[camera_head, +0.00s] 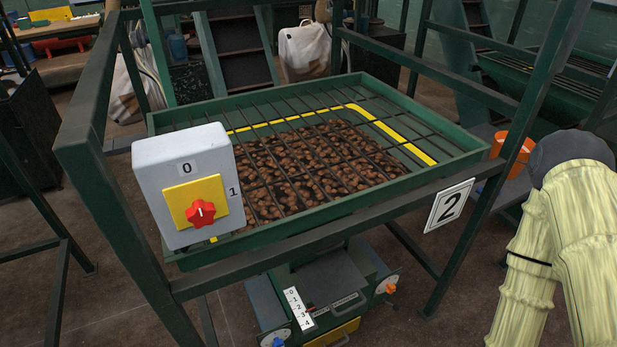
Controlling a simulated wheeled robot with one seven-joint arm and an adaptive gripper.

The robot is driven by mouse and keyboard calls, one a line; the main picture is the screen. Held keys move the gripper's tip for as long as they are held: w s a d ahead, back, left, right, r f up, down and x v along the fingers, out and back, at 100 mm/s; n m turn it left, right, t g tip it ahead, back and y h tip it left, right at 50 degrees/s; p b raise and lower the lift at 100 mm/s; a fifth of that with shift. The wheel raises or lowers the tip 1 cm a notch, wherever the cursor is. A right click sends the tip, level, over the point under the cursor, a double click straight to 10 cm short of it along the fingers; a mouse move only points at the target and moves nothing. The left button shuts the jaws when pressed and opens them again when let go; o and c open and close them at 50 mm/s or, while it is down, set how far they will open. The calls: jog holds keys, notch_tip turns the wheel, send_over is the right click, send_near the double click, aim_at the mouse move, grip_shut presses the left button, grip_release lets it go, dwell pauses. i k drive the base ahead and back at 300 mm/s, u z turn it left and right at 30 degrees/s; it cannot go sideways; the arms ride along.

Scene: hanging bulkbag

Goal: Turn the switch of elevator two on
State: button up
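A red rotary knob (201,214) sits on a yellow square plate (180,197) on the front of a light grey switch box (158,160). The box is marked 0 above the plate and 1 to its right. A short white mark on the knob points up, toward the 0. The box is at the near left corner of a green frame that carries a white sign with the number 2 (449,205). My arm, in a pale yellow cover, shows at the right edge, apart from the box. My gripper is out of view.
A green hopper (330,216) with a dark grate over brown lumps lies behind the box. Green frame rails (330,230) and posts surround it. A machine with a 0-to-4 label (298,308) stands below. An orange bucket (513,148) is at right.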

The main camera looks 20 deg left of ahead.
aim_at(202, 213)
jog(key=u, duration=0.45)
jog(key=k, duration=0.9)
jog(key=z, duration=0.1)
